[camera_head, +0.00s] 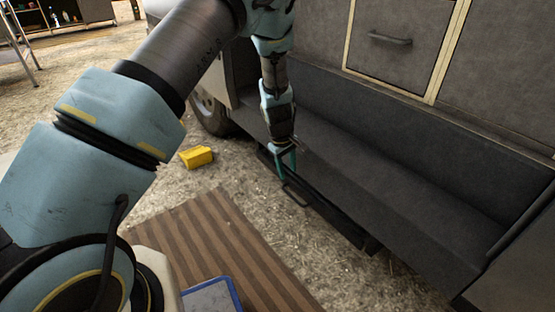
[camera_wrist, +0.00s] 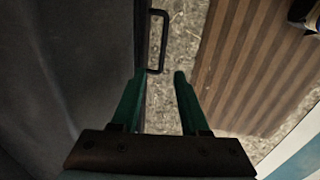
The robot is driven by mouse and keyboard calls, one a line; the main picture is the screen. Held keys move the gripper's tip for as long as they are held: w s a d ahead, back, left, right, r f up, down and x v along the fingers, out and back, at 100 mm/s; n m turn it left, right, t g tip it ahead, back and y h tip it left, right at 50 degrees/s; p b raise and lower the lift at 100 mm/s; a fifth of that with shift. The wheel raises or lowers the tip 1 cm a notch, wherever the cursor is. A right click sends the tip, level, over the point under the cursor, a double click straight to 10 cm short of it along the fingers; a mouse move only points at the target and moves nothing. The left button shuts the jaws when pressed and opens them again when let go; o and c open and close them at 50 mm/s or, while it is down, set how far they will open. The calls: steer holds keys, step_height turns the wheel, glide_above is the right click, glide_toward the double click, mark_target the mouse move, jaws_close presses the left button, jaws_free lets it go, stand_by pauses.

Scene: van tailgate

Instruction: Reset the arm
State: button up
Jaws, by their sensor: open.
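My gripper (camera_head: 285,158) hangs downward at the end of my arm, at the outer edge of the van's tailgate sill (camera_head: 345,160). In the wrist view my gripper (camera_wrist: 160,78) shows two green fingers spread apart with nothing between them. The same handle (camera_head: 296,194) shows just below the fingers in the head view. I cannot tell whether a finger touches the handle.
A brown striped mat (camera_head: 215,245) lies on the gravel ground, with a yellow block (camera_head: 197,157) beyond it. A blue-rimmed panel (camera_head: 212,297) is at the bottom. A grey drawer (camera_head: 395,38) is above the sill. Bare gravel lies between mat and van.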

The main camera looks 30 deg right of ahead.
steer(key=w+a+r+m, duration=0.1)
steer(key=w+a+r, duration=0.1)
steer(key=a+r, duration=0.65)
steer(key=w+a+r, duration=0.1)
steer(key=a+r, duration=0.5)
steer(key=a, duration=0.5)
steer(key=s+a+r+m+y, duration=0.1)
steer(key=s+a+r, duration=0.2)
steer(key=a, duration=0.4)
steer(key=s+a+r+m+t, duration=0.1)
steer(key=s+a+r, duration=0.25)
steer(key=a, duration=0.35)
steer(key=s+a+r+m+y, duration=0.1)
steer(key=s+a+r, duration=0.1)
steer(key=s+a, duration=0.35)
step_height(320, 180, up, 35)
steer(key=w+p, duration=0.2)
steer(key=p, duration=3.2)
steer(key=shift+a+f+p, duration=0.2)
steer(key=shift+a+p, duration=0.15)
steer(key=shift+p, duration=0.05)
